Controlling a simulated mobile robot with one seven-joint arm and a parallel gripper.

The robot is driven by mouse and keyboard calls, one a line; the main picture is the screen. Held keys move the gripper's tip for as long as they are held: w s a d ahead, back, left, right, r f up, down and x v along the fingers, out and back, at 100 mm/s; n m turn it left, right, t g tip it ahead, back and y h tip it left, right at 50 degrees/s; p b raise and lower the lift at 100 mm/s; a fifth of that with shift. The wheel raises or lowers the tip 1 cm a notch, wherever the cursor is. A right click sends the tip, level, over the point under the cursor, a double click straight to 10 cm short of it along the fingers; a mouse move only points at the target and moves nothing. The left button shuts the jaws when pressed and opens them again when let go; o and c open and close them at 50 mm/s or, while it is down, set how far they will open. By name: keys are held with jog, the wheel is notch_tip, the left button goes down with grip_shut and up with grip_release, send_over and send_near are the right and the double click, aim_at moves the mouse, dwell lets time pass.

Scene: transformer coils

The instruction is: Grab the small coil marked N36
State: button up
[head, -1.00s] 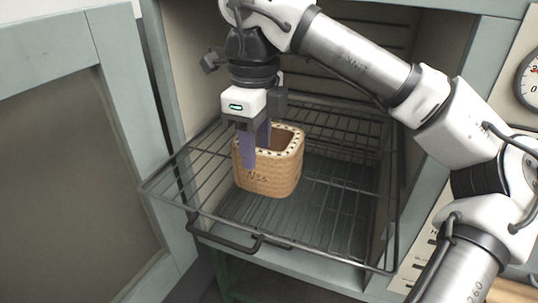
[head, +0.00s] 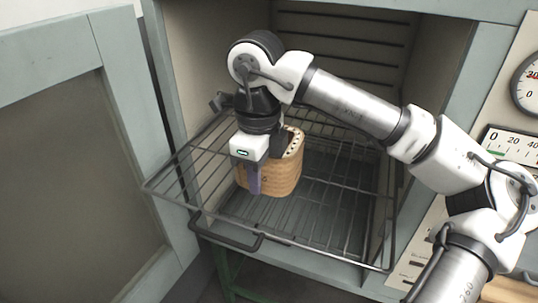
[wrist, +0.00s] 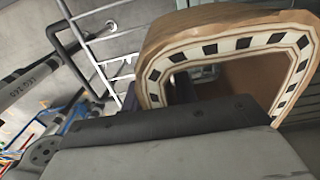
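A tan woven-looking coil (head: 285,175) with a hollow middle and a black-and-white checked rim stands upright on the wire rack (head: 325,222) in the head view. My gripper (head: 254,182) is low at its near left side, pointing down. One purple-grey finger shows in front of the coil's outer face, over the spot where the N36 mark was visible earlier. The other finger is hidden, so I cannot tell whether the fingers press on the wall. In the wrist view, the coil's checked rim and open middle (wrist: 218,82) are close, just beyond the gripper body.
The rack sticks out of an open oven chamber (head: 340,45). Its front handle (head: 228,238) hangs at the near edge. The open door (head: 75,160) stands at left, and gauges (head: 528,85) are on the right panel. The rack's right part is empty.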

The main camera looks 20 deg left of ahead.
grip_shut()
jog(key=shift+r, duration=0.1)
notch_tip(320, 180, up, 20)
jog(key=p, duration=0.2)
dwell(0.4)
